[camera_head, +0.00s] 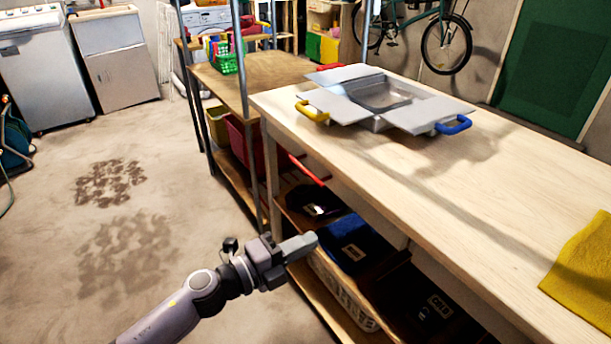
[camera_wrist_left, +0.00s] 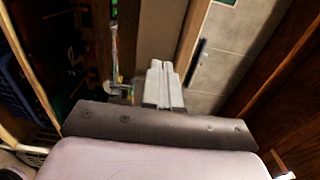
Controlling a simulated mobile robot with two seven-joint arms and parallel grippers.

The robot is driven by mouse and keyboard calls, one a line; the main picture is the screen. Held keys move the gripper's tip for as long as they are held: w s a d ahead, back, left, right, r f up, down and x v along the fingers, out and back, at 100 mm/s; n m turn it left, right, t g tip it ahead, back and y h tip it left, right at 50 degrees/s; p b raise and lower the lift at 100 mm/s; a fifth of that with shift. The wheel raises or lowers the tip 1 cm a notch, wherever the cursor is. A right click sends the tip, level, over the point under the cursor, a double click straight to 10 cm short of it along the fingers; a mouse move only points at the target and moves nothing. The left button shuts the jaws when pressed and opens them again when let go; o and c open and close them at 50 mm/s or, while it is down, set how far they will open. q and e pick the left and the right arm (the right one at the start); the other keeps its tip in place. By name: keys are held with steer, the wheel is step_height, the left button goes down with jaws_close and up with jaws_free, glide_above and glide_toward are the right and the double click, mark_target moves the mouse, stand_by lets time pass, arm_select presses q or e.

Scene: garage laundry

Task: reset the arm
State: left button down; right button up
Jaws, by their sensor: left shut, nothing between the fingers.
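My left arm comes in from the lower left in the head view. My left gripper (camera_head: 301,246) is shut and empty, in front of the lower shelf of the wooden table and below the height of its top. In the left wrist view the two fingers of the left gripper (camera_wrist_left: 161,82) lie together with nothing between them. My right arm and gripper are not in view.
A wooden table (camera_head: 440,185) carries a grey box (camera_head: 385,93) with opened flaps and coloured handles, and a yellow cloth (camera_head: 585,270). Its lower shelf holds a blue folded cloth (camera_head: 350,243) and a basket (camera_head: 342,295).

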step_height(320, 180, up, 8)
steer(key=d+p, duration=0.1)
steer(key=p, duration=1)
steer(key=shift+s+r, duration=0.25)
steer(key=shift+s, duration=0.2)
arm_select(q)
steer(key=s+a+f+n+y, duration=0.3)
steer(key=s+a+n+y, duration=0.3)
steer(key=s+a+n, duration=0.3)
steer(key=s+a+f+n+y, duration=0.3)
steer(key=s+a+n+y, duration=0.3)
steer(key=n, duration=1.1)
steer(key=s+a, duration=0.4)
steer(key=s, duration=0.2)
steer(key=shift+a+f+n+y, duration=0.15)
steer(key=shift+f+n+y, duration=0.1)
steer(key=shift+n+y, duration=0.15)
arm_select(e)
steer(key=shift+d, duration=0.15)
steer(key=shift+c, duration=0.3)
